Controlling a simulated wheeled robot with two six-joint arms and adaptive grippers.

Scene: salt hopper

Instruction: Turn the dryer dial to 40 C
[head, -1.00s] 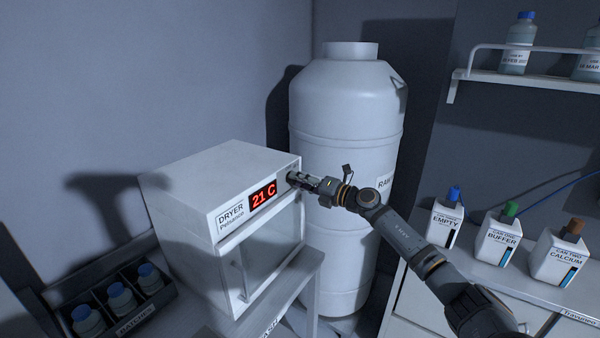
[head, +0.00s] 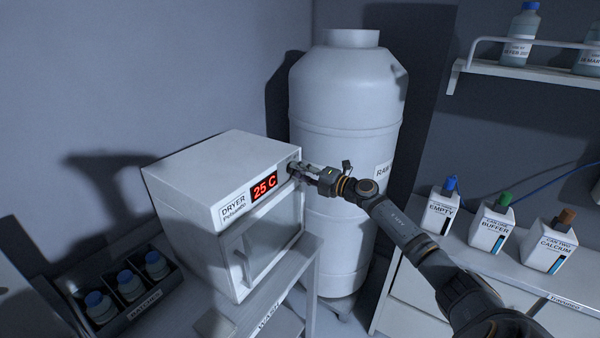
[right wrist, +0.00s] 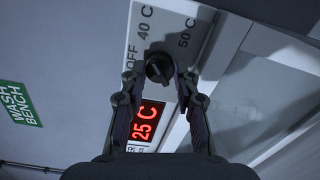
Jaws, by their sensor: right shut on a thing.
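The white dryer (head: 225,180) stands at the centre left in the head view, its red display (head: 264,187) reading 25 C. The display also shows in the right wrist view (right wrist: 146,124). The dark round dial (right wrist: 158,68) is at the upper middle of the right wrist view, with OFF, 40 C and 50 C marks printed around it. My right gripper (head: 298,172) is at the right end of the dryer's front panel, its fingers (right wrist: 158,80) shut on the dial from both sides. The dial is mostly hidden by the fingers in the head view. My left gripper is out of view.
A tall white tank (head: 345,120) stands close behind my right arm. A black crate (head: 160,298) with several blue-capped bottles is at the lower left. White containers (head: 492,238) stand on the right counter. The dryer door (head: 270,240) is below the display.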

